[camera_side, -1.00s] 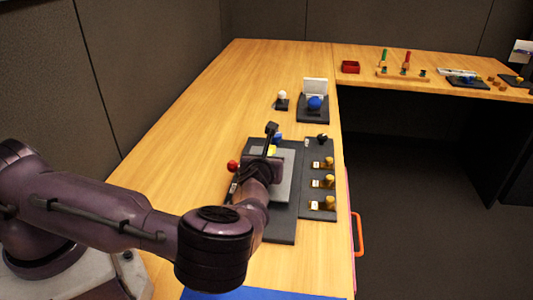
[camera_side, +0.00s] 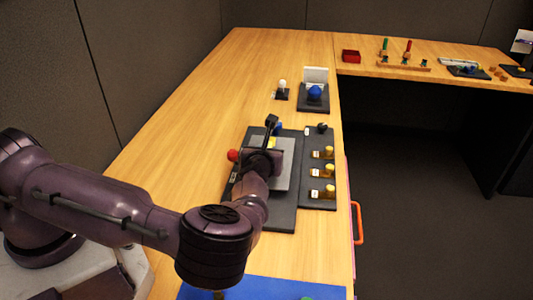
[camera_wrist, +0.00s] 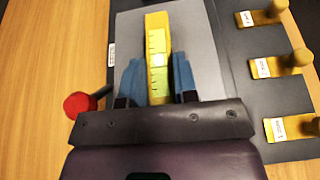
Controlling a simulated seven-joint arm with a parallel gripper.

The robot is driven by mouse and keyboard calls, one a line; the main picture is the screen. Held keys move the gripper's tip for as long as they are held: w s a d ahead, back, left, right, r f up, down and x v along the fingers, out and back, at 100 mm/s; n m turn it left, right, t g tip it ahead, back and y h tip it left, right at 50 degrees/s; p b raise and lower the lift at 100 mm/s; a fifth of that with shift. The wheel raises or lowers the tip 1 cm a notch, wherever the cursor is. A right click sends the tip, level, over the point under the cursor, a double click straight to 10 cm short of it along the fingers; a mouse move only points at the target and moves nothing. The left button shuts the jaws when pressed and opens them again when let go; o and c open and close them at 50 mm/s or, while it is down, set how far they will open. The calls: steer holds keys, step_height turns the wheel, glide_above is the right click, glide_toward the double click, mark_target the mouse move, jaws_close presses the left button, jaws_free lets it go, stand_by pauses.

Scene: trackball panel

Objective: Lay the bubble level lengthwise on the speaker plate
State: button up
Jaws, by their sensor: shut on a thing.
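The yellow bubble level (camera_wrist: 158,45) points away from me in the wrist view, with a pale green vial on its upper face. My gripper (camera_wrist: 157,78) is shut on its near part, with blue fingers on both sides. The level lies over the grey speaker plate (camera_wrist: 205,50), roughly along its length. I cannot tell whether it touches the plate. In the side view my gripper (camera_side: 271,148) is over the grey plate (camera_side: 285,178), and my wrist hides most of the level.
A red ball knob (camera_wrist: 80,105) on a dark lever stands just left of my gripper. A dark panel (camera_side: 318,200) with several yellow knobs lies to the right. A blue ball (camera_side: 314,92) is farther back. Wooden desk (camera_side: 200,130) is clear at the left.

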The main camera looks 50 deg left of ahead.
stand_by(0.4)
steer(key=o, duration=1)
